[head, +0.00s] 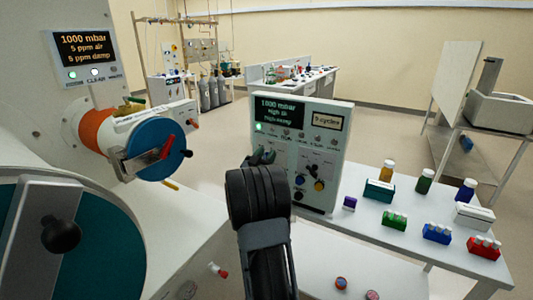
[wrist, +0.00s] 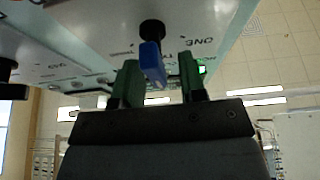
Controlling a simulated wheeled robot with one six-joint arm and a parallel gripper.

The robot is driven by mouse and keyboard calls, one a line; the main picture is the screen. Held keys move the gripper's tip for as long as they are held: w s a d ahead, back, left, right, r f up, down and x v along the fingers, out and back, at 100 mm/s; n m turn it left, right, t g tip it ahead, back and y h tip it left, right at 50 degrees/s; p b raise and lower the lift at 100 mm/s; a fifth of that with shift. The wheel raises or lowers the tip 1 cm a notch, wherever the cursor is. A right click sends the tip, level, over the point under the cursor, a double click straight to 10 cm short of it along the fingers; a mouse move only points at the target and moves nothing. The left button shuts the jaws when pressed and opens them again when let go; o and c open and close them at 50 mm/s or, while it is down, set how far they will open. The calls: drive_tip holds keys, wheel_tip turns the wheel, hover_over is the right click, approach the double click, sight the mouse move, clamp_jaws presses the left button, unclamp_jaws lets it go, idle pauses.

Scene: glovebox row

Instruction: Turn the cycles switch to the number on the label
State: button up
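The control panel (head: 318,160) stands upright on a white bench. Its label (head: 329,121) seems to read "9 cycles", though the digit is small. My gripper (head: 263,157) is at the panel's left part, below the display. In the wrist view my gripper (wrist: 161,82) has its two dark green fingers apart. A blue lever knob (wrist: 152,62) on a black shaft sits between them, with gaps on both sides. Printed words, one of them "ONE", show near it. My gripper hides this knob in the head view, and I cannot read a cycles name beside it.
The panel's display (head: 279,112) reads 1000 mbar with high air and damp. Other knobs, one yellow (head: 319,185), sit low on the panel. Bottles and racks stand on the bench at right, including a red rack (head: 484,247). A large glovebox port (head: 100,240) is at left.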

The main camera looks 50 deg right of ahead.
drive_tip(key=shift+d, duration=0.15)
drive_tip(key=shift+c, duration=0.4)
clamp_jaws()
drive_tip(key=shift+w+f+n+t+y+b, duration=0.15)
drive_tip(key=shift+n+t+y+b, duration=0.15)
drive_tip(key=shift+n+t+b, duration=0.5)
drive_tip(key=n, duration=0.2)
drive_tip(key=n+t+y, duration=0.1)
drive_tip(key=n, duration=0.1)
drive_tip(key=n+t, duration=0.1)
drive_tip(key=n, duration=0.1)
drive_tip(key=shift+w+b, duration=0.3)
drive_tip(key=shift+w, duration=0.1)
drive_tip(key=shift+o, duration=0.4)
unclamp_jaws()
drive_tip(key=b+v, duration=0.2)
drive_tip(key=v, duration=1.2)
drive_tip(key=shift+r, duration=0.3)
